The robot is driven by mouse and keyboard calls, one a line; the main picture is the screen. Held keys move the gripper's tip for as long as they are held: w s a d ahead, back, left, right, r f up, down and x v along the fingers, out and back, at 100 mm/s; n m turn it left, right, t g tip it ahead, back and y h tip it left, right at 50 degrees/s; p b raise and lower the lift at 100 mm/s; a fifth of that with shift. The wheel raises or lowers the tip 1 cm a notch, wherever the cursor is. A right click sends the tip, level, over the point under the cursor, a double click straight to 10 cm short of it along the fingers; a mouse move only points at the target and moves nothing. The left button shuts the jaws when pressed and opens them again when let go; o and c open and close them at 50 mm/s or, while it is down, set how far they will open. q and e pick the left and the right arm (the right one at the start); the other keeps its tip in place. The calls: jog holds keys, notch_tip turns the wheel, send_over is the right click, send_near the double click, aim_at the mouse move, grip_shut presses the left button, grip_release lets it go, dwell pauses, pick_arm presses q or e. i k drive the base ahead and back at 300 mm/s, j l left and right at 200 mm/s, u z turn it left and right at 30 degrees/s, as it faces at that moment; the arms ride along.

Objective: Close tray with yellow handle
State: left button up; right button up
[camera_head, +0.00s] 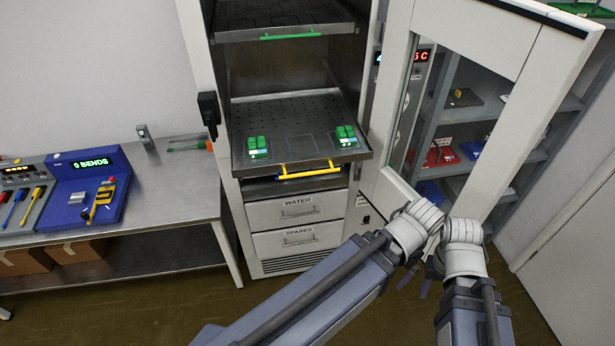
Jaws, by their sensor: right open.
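The tray with the yellow handle (313,163) is pulled out of the tall white cabinet, its front edge past the cabinet front. Its yellow handle (310,172) runs along the front below the rim. My right gripper (417,283) is open, with dark fingers low in front of the open door, apart from the tray. My left wrist is beside it; the left gripper's fingers cannot be clearly made out.
The cabinet's open glass door (405,100) stands to the right of the tray, close behind my wrists. Above is a tray with a green handle (290,36). Drawers marked WATER (298,207) and SPARES (298,238) are below. A metal bench (180,195) stands at left.

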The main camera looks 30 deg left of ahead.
aim_at(299, 128)
jog(key=u, duration=1.1)
